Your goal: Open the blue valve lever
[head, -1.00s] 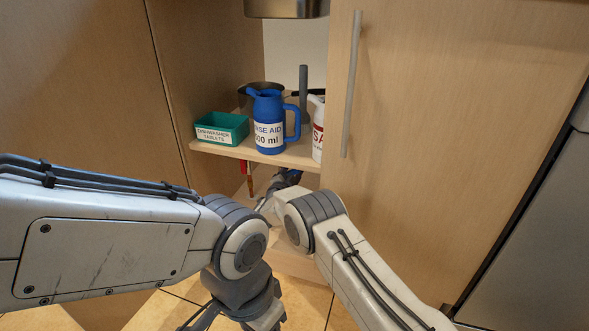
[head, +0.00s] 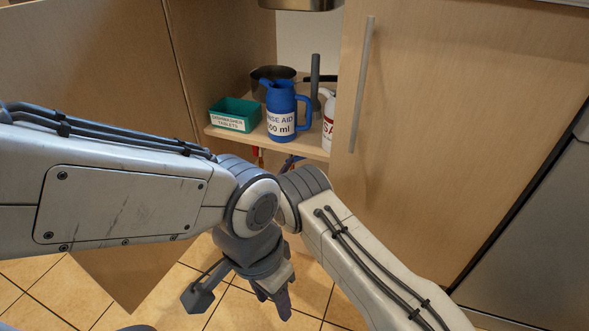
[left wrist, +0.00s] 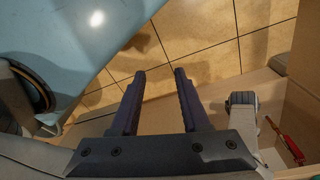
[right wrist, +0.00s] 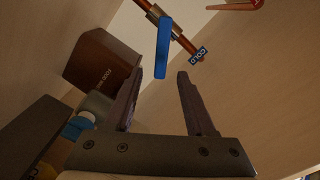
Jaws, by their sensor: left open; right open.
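The blue valve lever (right wrist: 163,47) shows in the right wrist view, on a copper pipe (right wrist: 183,42) with a blue "COLD" tag (right wrist: 197,55). My right gripper (right wrist: 159,73) is open and empty. In the head view a bit of blue (head: 290,162) shows under the shelf, and my right gripper is hidden behind my arm links. My left gripper (left wrist: 160,73) is open and empty over the tiled floor, outside the cabinet; its fingers also show in the head view (head: 275,295).
A brown box (right wrist: 100,72) is left of the lever. A red handle (left wrist: 295,153) shows in the left wrist view.

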